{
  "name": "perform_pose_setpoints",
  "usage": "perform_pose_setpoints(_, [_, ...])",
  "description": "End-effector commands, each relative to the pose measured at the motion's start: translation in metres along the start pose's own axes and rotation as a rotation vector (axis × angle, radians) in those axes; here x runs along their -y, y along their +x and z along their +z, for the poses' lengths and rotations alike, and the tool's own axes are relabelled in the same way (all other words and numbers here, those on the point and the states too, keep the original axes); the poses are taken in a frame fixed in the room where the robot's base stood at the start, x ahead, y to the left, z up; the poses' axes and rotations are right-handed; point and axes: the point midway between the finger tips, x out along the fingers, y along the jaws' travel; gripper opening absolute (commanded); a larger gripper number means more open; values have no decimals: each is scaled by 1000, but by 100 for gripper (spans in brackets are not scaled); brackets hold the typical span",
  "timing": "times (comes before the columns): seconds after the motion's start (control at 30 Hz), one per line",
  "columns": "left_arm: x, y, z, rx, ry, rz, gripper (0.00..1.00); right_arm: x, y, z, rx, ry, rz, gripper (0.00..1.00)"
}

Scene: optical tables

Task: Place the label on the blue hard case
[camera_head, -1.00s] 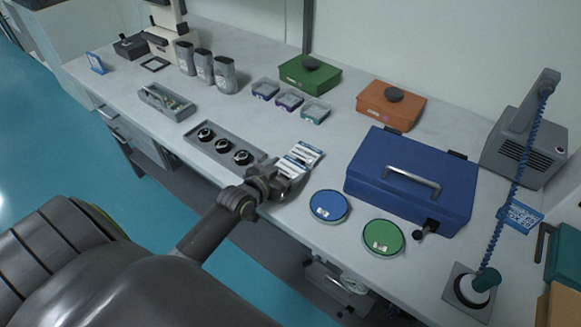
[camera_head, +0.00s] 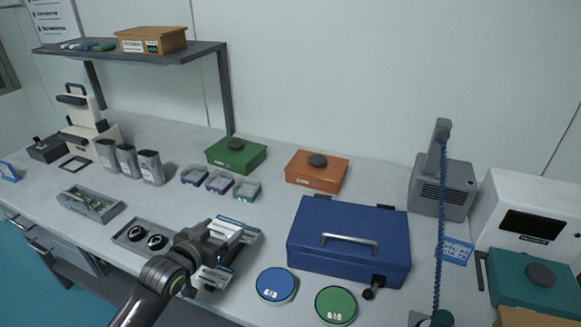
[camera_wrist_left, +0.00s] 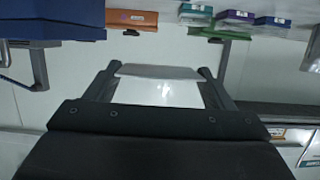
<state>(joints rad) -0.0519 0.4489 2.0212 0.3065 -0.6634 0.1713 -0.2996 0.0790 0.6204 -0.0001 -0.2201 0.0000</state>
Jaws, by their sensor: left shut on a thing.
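My left gripper (camera_head: 212,250) is shut on a white label, over the front of the bench. In the left wrist view the label (camera_wrist_left: 160,92) lies flat between the two dark fingers. In the head view a small white and blue label (camera_head: 216,276) shows beside the fingers; I cannot tell surely that it is the held one. More white and blue labels (camera_head: 238,230) lie just behind the gripper. The blue hard case (camera_head: 310,258) stands shut to the right, apart from the gripper, handle facing front. Its edge shows at the wrist view's top left (camera_wrist_left: 28,25). My right gripper is not in view.
A blue disc (camera_head: 276,284) and a green disc (camera_head: 336,304) lie before the case. A grey tray (camera_head: 122,236) with black round parts is left of the gripper. Orange (camera_head: 316,176) and green (camera_head: 232,157) cases stand behind. A coiled blue cable (camera_head: 440,230) hangs right of the case.

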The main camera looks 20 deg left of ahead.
Motion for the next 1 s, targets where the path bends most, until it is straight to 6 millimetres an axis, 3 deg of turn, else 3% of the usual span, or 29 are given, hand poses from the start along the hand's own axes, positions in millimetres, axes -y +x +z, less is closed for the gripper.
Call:
perform_pose_setpoints(0.17, [-10, -7, -3, 3, 2, 25, 55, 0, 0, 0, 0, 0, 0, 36])
perform_pose_setpoints(0.27, [-32, -22, -7, 10, 8, 77, 55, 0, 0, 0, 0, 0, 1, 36])
perform_pose_setpoints(0.5, [-97, -78, -22, 15, 62, 265, 55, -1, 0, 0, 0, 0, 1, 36])
perform_pose_setpoints(0.63, [-122, -104, -29, 8, 96, 347, 55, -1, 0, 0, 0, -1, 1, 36])
perform_pose_setpoints(0.8, [-137, -121, -33, 0, 123, 399, 55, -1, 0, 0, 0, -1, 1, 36])
perform_pose_setpoints(1.0, [-137, -120, -33, 1, 124, 399, 55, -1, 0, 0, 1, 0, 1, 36])
